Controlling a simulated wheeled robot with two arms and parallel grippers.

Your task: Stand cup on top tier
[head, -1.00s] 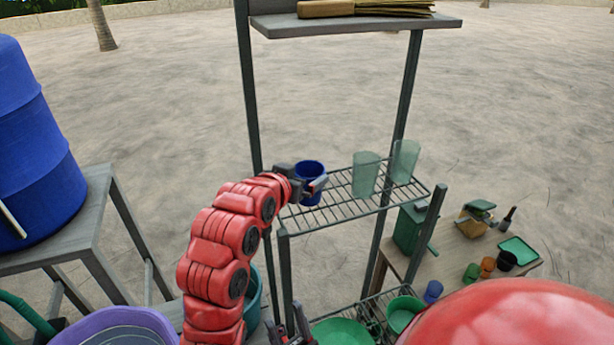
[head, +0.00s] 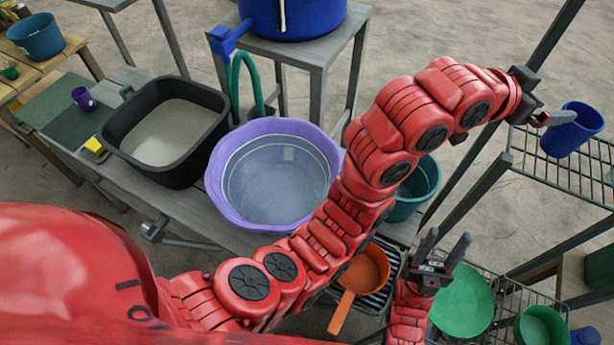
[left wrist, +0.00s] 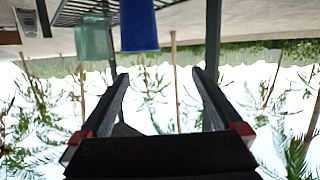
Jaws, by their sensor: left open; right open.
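The blue cup (head: 572,131) stands on the wire tier (head: 535,155) of the rack at the right of the head view. It looks upright to the rack; the view is tilted. My left gripper (head: 540,108) is open beside the cup. In the left wrist view, which is upside down, the blue cup (left wrist: 138,25) lies beyond the left gripper's spread fingers (left wrist: 160,76), with nothing between them. A pale green glass (left wrist: 94,40) stands beside it on the tier. My right gripper (head: 446,243) is open and empty, low by the rack's lower basket.
A purple basin (head: 222,188), a black tub (head: 125,158) and a teal bucket (head: 425,178) stand on the grey bench. An orange pan (head: 362,272) and green bowls (head: 462,305) lie low near my right gripper. A rack post (head: 475,160) passes near my left arm.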

